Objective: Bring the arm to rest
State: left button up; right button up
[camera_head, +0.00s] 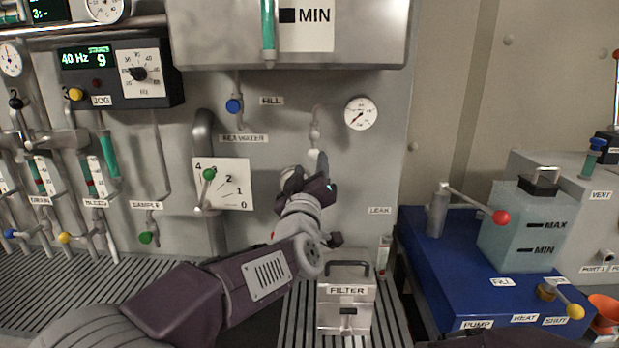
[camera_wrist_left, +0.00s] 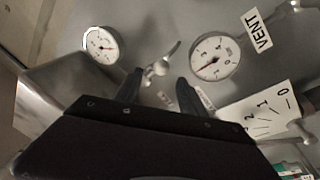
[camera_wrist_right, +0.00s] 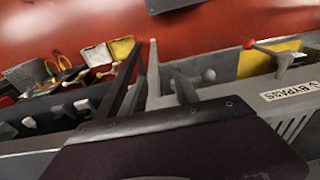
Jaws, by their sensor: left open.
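My left arm reaches up from the bottom of the head view. Its gripper (camera_head: 322,172) is in front of the grey panel, below a thin pipe and left of a round gauge (camera_head: 361,113). In the left wrist view the left gripper (camera_wrist_left: 158,88) has its fingers apart. A small metal valve (camera_wrist_left: 160,68) shows beyond the gap; I cannot tell whether the fingers touch it. In the right wrist view my right gripper (camera_wrist_right: 156,88) has its fingers apart, with nothing seen held between them. It is not clearly visible in the head view.
A numbered dial plate (camera_head: 223,184) is left of the gripper. A blue pump unit (camera_head: 440,265) with a red-knobbed lever is at right. A yellow bin (camera_wrist_right: 258,62) and a BYPASS box (camera_wrist_right: 290,92) lie near my right gripper.

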pick_arm(q)
jog(key=shift+v, duration=1.15)
